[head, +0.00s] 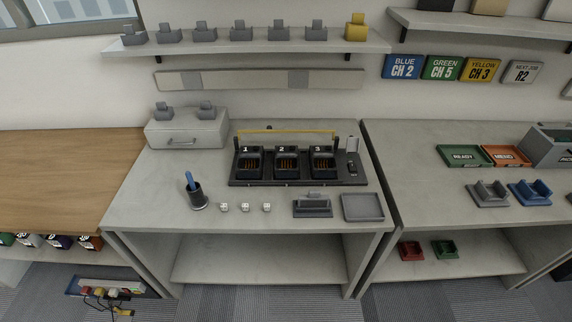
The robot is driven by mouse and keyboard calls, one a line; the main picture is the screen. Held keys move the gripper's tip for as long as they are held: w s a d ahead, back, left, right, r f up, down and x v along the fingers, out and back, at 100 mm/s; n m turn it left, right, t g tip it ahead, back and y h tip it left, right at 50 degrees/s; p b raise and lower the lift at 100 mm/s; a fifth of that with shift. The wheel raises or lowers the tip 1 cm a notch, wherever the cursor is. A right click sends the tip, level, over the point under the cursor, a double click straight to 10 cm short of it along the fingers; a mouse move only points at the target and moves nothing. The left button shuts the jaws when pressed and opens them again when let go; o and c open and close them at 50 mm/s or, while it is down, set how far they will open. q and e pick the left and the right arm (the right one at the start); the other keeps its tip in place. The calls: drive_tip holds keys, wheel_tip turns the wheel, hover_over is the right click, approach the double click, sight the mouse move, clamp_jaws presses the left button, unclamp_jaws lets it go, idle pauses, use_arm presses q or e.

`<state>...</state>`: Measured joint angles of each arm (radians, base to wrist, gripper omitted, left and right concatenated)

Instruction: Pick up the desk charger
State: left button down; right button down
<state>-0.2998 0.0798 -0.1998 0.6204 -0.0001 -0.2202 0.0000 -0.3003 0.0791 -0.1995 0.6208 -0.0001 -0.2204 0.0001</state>
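Several charger-like cradles are in the head view, and I cannot tell which one is the desk charger. A black unit with bays numbered 1, 2 and 3 (298,182) stands on the middle counter. A small grey cradle (312,208) sits in front of it. A grey cradle (488,195) and a blue cradle (530,193) stand on the right counter. A red cradle (411,251) and a green cradle (445,250) lie on the shelf below. Neither of my grippers is in view.
The wall shelf (245,48) holds several grey holders and a yellow one (355,27). A grey drawer box (187,131), a pen cup (197,198), small white cubes (245,208) and a grey tray (362,207) share the middle counter. The wooden counter (65,170) is clear.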

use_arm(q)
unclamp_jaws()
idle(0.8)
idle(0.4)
